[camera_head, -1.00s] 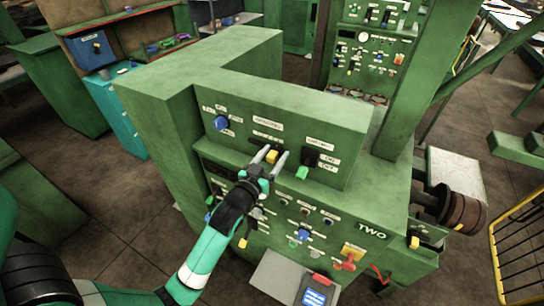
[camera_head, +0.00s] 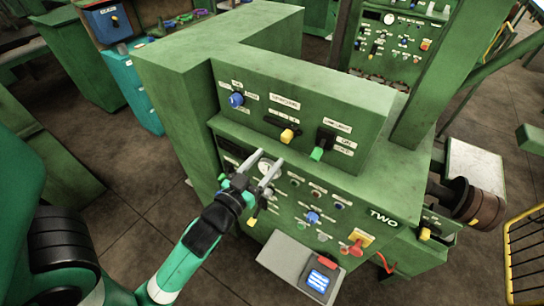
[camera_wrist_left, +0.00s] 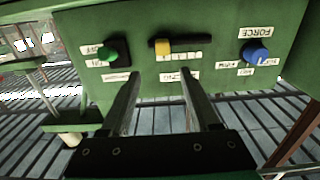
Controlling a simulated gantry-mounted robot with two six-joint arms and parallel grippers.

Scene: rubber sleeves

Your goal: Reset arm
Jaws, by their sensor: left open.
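My left gripper (camera_head: 262,168) is open and empty in front of the green control panel marked TWO (camera_head: 330,165). Its two fingers point up toward the panel, and I see nothing between them. The upper panel carries a blue knob (camera_head: 236,99), a yellow lever (camera_head: 287,136) and a green switch (camera_head: 318,152). In the left wrist view the two open fingers (camera_wrist_left: 157,95) point at this upper face, with the yellow lever (camera_wrist_left: 163,47) above the gap between them. My right gripper is not in view.
Below the fingers are buttons and a red lever on a yellow plate (camera_head: 358,243). A grey box with a small blue screen (camera_head: 318,280) juts out at the panel's foot.

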